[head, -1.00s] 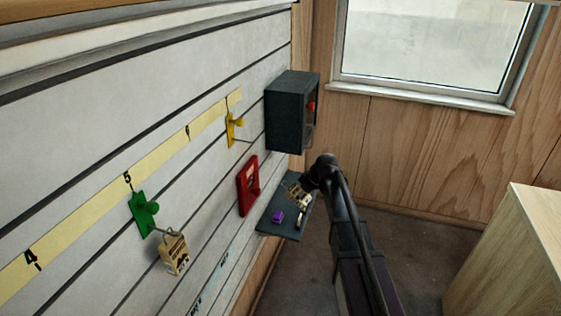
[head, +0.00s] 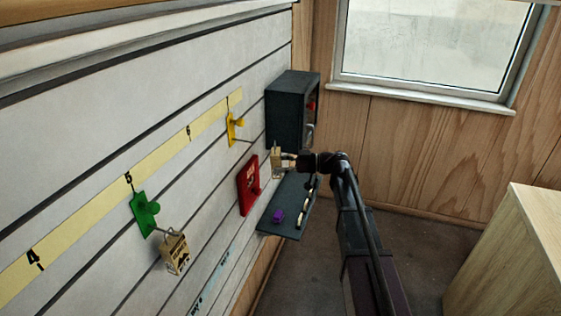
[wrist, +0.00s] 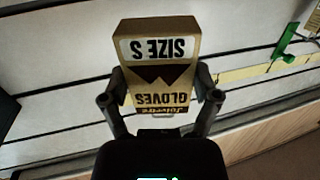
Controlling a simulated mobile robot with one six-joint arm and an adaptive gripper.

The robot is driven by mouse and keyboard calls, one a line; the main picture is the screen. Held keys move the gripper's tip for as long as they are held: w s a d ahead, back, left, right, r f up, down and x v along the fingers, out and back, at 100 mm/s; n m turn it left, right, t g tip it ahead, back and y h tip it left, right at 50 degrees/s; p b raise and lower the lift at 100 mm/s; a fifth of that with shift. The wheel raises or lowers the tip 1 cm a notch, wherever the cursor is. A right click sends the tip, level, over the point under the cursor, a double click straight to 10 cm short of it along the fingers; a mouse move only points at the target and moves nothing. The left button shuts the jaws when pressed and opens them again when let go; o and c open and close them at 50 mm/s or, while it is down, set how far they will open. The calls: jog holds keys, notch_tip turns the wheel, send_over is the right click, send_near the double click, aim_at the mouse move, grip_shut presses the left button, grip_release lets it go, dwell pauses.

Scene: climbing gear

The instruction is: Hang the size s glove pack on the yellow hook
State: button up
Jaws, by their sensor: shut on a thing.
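The size S glove pack (wrist: 160,68) is a tan box, upside down in the wrist view, with "SIZE S" and "GLOVES" on its face. My gripper (wrist: 160,98) is shut on it, one finger on each side. In the head view the pack (head: 276,163) is held in front of the wall, between the red holder and the dark box, with my gripper (head: 287,162) to its right. The yellow hook (head: 234,127) is on the wall, above and left of the pack and apart from it. Its peg looks empty.
A green hook (head: 146,213) carries another tan pack (head: 175,252). A red holder (head: 248,185) is on the wall below the yellow hook. A dark box (head: 290,110) is right of it. A dark shelf (head: 281,228) holds a purple item (head: 278,215).

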jog(key=shift+s+r+y, duration=0.15)
jog(key=shift+r+y, duration=0.25)
jog(key=shift+r, duration=0.25)
jog(key=shift+a, duration=0.25)
jog(key=w+a+f+b, duration=0.1)
jog(key=w+a, duration=0.2)
jog(key=a, duration=0.5)
jog(key=shift+w+a+f, duration=0.15)
jog(key=shift+a+f, duration=0.15)
dwell(1.3)
jog(key=shift+a+f+b, duration=0.1)
jog(key=shift+b, duration=0.2)
dwell(0.4)
jog(key=o, duration=1)
